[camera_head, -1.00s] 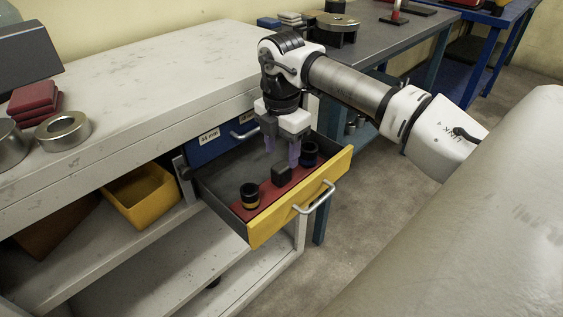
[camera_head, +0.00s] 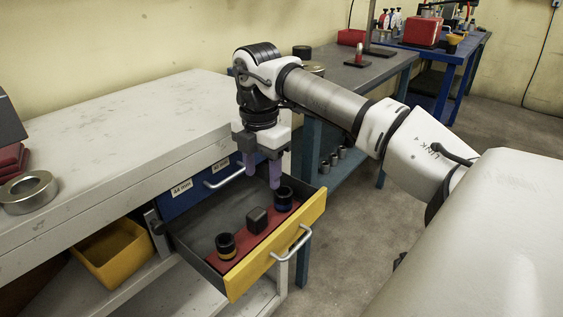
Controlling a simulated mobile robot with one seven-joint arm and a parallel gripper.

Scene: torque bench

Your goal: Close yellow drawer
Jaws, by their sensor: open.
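The yellow drawer (camera_head: 268,257) is pulled out from the bench, below and in front of a blue drawer (camera_head: 181,196). It has a grey metal handle (camera_head: 294,243) on its yellow front.
The white bench top (camera_head: 120,135) lies left of my gripper, with a metal ring (camera_head: 27,191) on it. A yellow bin (camera_head: 111,253) sits on the shelf below. A grey table (camera_head: 362,78) stands behind my arm. Open floor lies right of the drawer.

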